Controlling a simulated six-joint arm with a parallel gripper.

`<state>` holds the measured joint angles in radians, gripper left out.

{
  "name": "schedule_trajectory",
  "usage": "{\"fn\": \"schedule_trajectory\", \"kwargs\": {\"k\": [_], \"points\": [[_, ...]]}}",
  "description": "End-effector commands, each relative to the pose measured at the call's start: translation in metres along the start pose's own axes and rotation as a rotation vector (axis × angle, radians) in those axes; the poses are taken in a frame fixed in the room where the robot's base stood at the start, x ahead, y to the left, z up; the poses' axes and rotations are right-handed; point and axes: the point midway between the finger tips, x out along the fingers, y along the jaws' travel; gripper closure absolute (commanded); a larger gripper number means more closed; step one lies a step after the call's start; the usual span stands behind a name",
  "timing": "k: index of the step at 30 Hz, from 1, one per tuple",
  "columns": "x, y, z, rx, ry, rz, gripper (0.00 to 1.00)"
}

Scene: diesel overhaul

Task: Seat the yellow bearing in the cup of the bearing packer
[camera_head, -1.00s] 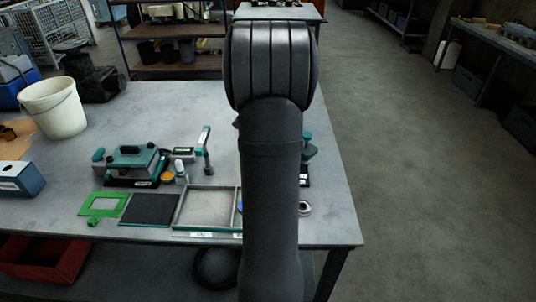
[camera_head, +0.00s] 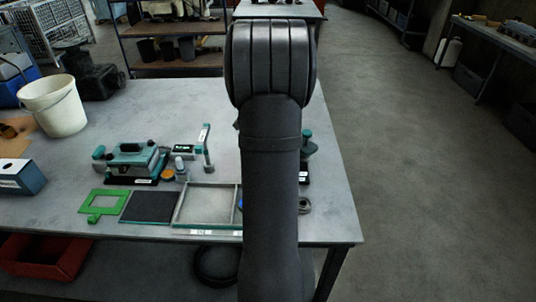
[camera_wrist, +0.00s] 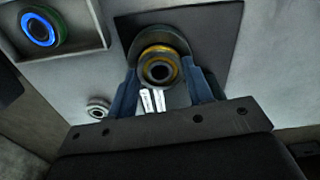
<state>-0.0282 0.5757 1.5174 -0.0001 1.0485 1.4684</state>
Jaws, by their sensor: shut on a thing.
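In the wrist view the yellow bearing (camera_wrist: 149,53) is between the two blue fingers of my gripper (camera_wrist: 163,78), which is shut on it. It has a yellow outer ring and a dark centre. Behind it is the round grey cup of the bearing packer (camera_wrist: 138,41), on a dark square base (camera_wrist: 209,28). The bearing overlaps the cup in this view; I cannot tell whether it is inside or just above it.
A blue-ringed bearing (camera_wrist: 39,30) lies in a tray (camera_wrist: 82,52) left of the packer. A small grey ring (camera_wrist: 98,109) lies near the left finger, also seen in the head view (camera_head: 305,205).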

Motion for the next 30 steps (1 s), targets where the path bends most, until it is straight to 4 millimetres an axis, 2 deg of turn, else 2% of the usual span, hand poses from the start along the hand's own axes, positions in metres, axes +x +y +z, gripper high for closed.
{"fn": "schedule_trajectory", "kwargs": {"k": [12,13,16,22,24,30], "points": [[0.0045,-0.0001,0.0,0.0,0.0,-0.001,0.76],[0.0045,-0.0001,0.0,0.0,0.0,-0.001,0.48],[0.0045,-0.0001,0.0,0.0,0.0,-0.001,0.28],[0.0045,-0.0001,0.0,0.0,0.0,0.0,0.28],[0.0048,0.0001,0.0,0.0,0.0,0.0,0.17],[0.0047,0.0001,0.0,0.0,0.0,0.0,0.17]]}}
